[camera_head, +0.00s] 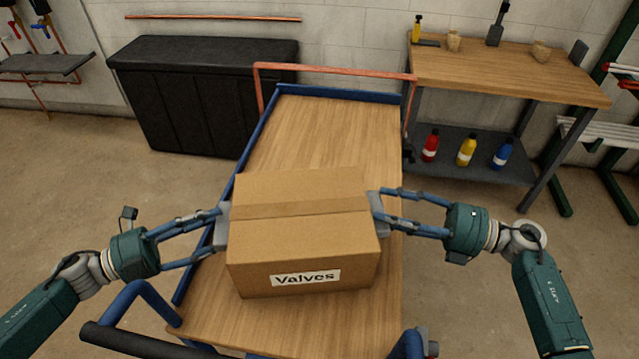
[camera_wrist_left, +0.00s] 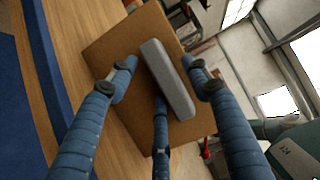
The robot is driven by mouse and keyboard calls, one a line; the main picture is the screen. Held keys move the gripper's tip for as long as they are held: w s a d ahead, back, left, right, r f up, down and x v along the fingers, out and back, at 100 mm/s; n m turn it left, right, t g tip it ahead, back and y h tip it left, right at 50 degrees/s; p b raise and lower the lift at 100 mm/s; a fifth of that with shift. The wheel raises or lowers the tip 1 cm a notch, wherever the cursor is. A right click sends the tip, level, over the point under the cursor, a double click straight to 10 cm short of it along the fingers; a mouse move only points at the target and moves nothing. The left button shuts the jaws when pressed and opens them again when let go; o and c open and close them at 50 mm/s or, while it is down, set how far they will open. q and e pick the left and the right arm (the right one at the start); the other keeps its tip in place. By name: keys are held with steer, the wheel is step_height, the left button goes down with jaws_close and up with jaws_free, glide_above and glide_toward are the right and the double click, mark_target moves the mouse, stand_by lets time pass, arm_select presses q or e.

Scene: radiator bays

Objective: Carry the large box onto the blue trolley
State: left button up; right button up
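The large box (camera_head: 300,240) is brown cardboard with a white "Valves" label and is seen over the wooden deck of the blue trolley (camera_head: 330,115), slightly turned to it. I cannot tell whether its underside touches the deck. My left gripper (camera_head: 222,222) is at the box's left side and my right gripper (camera_head: 380,208) at its right side, each with fingers closed about a grey grip block. In the left wrist view the box face (camera_wrist_left: 120,45) carries this grey block (camera_wrist_left: 168,78), with my left gripper's blue fingers (camera_wrist_left: 160,75) around it.
A black chest (camera_head: 205,95) stands behind left. A workbench (camera_head: 500,72) with bottles on its shelf stands behind right. The far deck is clear.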

arm_select(q)
steer(key=shift+a, duration=0.1)
steer(key=v, duration=1.2)
arm_select(e)
steer(key=v, duration=1.2)
arm_select(q)
steer(key=w+b+v, duration=0.1)
steer(key=b+v, duration=0.2)
steer(key=v, duration=0.3)
steer(key=shift+a, duration=0.65)
arm_select(e)
step_height(320, 180, down, 3)
steer(key=shift+f, duration=0.25)
arm_select(q)
steer(key=shift+w+r, duration=0.1)
